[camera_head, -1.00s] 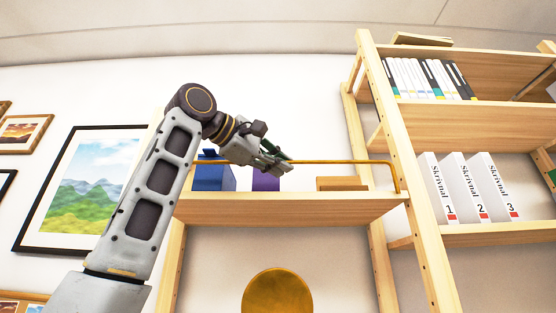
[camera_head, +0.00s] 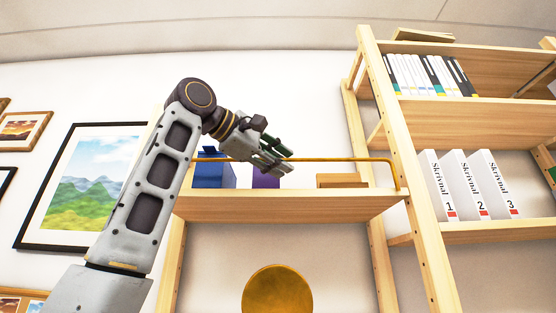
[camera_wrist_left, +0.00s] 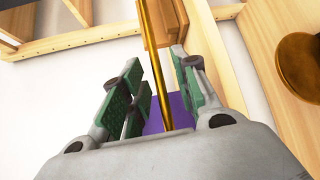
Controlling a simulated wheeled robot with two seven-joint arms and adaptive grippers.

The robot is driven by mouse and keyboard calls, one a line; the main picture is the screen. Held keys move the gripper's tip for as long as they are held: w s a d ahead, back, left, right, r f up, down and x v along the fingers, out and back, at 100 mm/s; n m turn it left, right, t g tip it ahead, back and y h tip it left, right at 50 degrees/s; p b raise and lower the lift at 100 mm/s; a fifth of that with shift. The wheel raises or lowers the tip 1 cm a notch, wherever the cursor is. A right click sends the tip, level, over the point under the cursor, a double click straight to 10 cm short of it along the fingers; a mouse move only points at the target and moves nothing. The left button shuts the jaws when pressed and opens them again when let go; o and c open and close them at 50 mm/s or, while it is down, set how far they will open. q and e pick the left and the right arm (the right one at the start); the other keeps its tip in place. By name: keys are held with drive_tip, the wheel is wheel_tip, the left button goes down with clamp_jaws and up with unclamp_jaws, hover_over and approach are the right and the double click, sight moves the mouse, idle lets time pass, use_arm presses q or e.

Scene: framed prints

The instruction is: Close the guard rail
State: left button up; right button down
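The guard rail (camera_head: 345,160) is a thin golden bar with a bent end at the right, running across the front of a wooden shelf (camera_head: 300,206). My left gripper (camera_head: 277,157) is at the rail, left of its middle. In the left wrist view the fingers (camera_wrist_left: 158,75) are open, with the rail (camera_wrist_left: 154,60) running lengthwise between them. Neither finger clearly touches it. The arm and hand hide part of the rail's left side. My right gripper is not in view.
On the shelf behind the rail are a blue object (camera_head: 212,174), a purple object (camera_head: 266,181) and a wooden block (camera_head: 342,181). A taller bookcase (camera_head: 412,170) stands to the right. A framed landscape (camera_head: 85,185) hangs at left. A golden disc (camera_head: 278,292) is below.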

use_arm(q)
drive_tip(key=v, duration=1.2)
idle(0.8)
